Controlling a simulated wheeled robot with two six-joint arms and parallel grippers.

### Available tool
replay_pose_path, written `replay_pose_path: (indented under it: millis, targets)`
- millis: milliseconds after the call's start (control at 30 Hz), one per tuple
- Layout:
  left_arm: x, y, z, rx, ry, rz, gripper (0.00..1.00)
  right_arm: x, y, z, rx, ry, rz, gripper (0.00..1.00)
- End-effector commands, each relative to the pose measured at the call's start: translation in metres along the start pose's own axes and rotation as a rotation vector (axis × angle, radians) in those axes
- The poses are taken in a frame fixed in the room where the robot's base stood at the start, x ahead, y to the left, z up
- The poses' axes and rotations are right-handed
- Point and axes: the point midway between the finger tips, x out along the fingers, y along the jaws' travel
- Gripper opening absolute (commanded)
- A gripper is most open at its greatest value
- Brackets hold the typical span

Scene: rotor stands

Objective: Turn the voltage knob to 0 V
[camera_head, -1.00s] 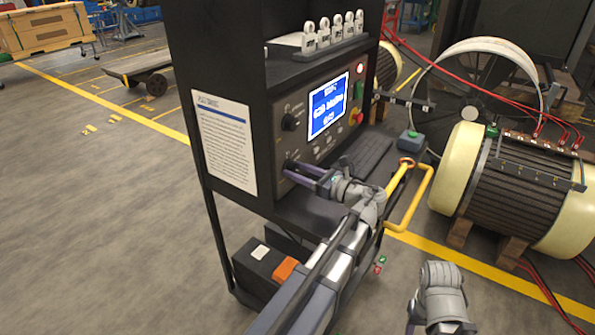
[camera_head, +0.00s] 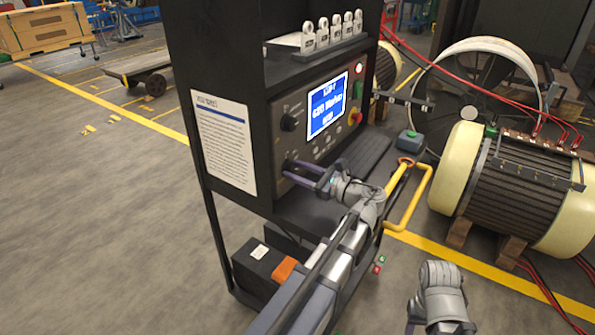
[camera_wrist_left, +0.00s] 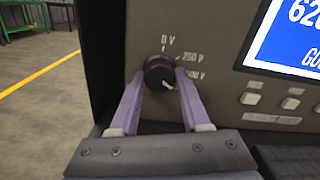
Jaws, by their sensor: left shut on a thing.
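The black voltage knob (camera_wrist_left: 160,70) sits on the grey front panel in the left wrist view. Its printed marks read 0 V above, then 250 V and 500 V to the right. A pale mark on the knob face sits at its lower right, toward the 500 V side. My left gripper (camera_head: 290,170) reaches the lower left of the panel, and its purple fingers (camera_wrist_left: 160,88) are shut on the knob, one on each side. In the head view the fingers largely hide the knob. Of my right arm only a grey wrist part shows at bottom right; its fingers are out of view.
Another black knob (camera_head: 289,123) sits higher on the panel, left of the lit blue screen (camera_head: 328,106). A red button (camera_head: 355,119) is right of the screen. A dark keyboard (camera_head: 362,158) lies on the shelf below. A motor (camera_head: 510,185) stands at right.

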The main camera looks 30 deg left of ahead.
Motion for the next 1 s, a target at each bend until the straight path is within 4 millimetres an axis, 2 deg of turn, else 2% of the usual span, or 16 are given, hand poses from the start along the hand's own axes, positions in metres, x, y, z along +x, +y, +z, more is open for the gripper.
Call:
replay_pose_path:
  millis: [1000]
  targets:
    - [0.0023,-0.0023,0.0021,-0.966,-0.005,-0.002,0.00,-0.0016,0.0001,0.0001,0.000,0.000,0.000,0.50]
